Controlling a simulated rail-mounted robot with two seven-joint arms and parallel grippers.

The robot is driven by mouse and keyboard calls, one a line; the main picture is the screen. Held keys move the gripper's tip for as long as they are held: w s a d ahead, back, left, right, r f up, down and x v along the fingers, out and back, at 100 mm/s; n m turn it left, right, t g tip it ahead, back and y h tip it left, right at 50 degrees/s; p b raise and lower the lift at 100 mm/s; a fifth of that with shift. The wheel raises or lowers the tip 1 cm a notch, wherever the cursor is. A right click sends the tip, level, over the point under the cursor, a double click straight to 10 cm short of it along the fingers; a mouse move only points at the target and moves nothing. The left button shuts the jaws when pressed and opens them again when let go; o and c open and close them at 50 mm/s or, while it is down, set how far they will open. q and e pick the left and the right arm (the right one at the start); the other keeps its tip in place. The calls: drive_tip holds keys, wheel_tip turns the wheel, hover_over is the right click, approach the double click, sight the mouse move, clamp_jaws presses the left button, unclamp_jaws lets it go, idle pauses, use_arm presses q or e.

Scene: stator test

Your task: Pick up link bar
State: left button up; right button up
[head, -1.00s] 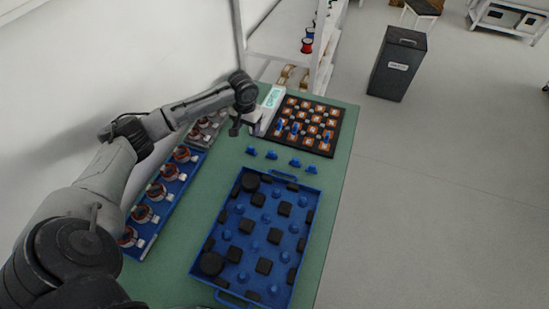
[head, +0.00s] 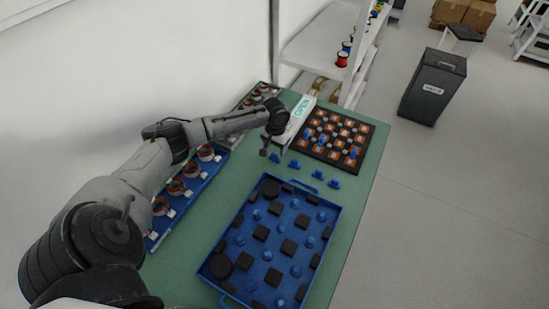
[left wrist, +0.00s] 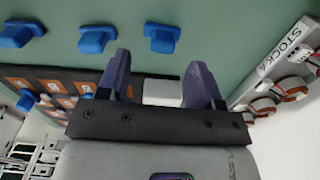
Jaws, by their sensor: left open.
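No piece here is labelled as the link bar, and I cannot tell for sure which one it is. Small blue pieces stand in a row on the green table, among them one near my gripper (head: 275,157) and one at the right end (head: 334,183). In the left wrist view, one blue piece (left wrist: 162,38) lies just beyond the fingertips and another (left wrist: 95,40) is to its left. My left gripper (head: 270,152) is open and empty, beside the left end of the row; its two fingers also show in the left wrist view (left wrist: 158,65). My right gripper is out of view.
A black board (head: 380,137) with orange-brown parts lies behind the row. A white device with a green sign (head: 302,107) stands beside it. A blue tray (head: 338,215) with black blocks is in front. A rack of coils (head: 205,153) is at left. Bare table (head: 365,190) runs along the right edge.

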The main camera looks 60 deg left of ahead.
sight(275, 154)
use_arm(q)
drive_tip(key=f, duration=0.3)
drive_tip(key=f+b, duration=0.1)
drive_tip(key=shift+s+f, duration=0.25)
drive_tip(key=shift+f, duration=0.15)
drive_tip(key=c, duration=1)
